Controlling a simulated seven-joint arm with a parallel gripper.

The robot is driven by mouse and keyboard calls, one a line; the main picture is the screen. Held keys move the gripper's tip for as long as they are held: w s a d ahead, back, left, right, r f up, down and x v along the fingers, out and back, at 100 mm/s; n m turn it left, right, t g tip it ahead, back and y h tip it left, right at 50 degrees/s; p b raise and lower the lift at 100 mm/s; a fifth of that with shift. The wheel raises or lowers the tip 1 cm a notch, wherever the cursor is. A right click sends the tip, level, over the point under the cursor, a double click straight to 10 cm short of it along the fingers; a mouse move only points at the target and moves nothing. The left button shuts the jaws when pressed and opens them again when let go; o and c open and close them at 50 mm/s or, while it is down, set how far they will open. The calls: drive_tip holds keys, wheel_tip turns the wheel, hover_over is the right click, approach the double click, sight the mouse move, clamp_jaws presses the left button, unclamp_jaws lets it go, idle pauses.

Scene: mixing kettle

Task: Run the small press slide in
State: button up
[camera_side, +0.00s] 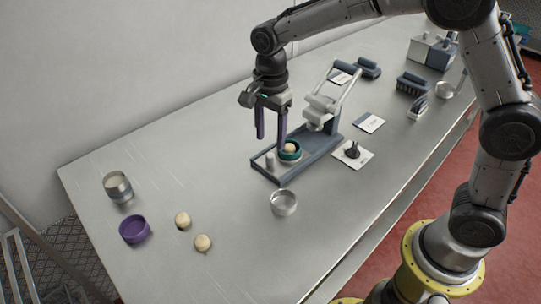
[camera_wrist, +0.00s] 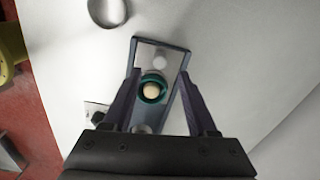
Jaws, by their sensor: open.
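The small press has a long dark blue-grey base (camera_side: 308,160) with a pale head and raised lever frame (camera_side: 322,105) at its far end. A green ring (camera_side: 289,157) holding a pale dough ball (camera_side: 291,147) sits on the front half of the base, clear of the head. A grey upright knob (camera_side: 270,160) stands beside the ring at the base's near end. My gripper (camera_side: 270,140) is open and empty above this end, fingers pointing down. In the wrist view the knob (camera_wrist: 160,62) and the green ring (camera_wrist: 153,77) show between the open fingers (camera_wrist: 158,74).
A metal cup (camera_side: 284,202) stands just in front of the press. A tin (camera_side: 117,187), a purple bowl (camera_side: 134,229) and two dough balls (camera_side: 182,220) are at left. Cards, one with a dark stamp-like piece (camera_side: 352,150), brushes and boxes are right and behind. The front-left table is mostly clear.

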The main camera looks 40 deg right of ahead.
sight(271, 155)
wheel_tip(271, 155, down, 7)
drive_tip(key=shift+f, duration=0.1)
drive_tip(key=shift+c, duration=0.2)
clamp_jaws()
idle(0.3)
drive_tip(key=shift+d, duration=0.1)
idle(1.1)
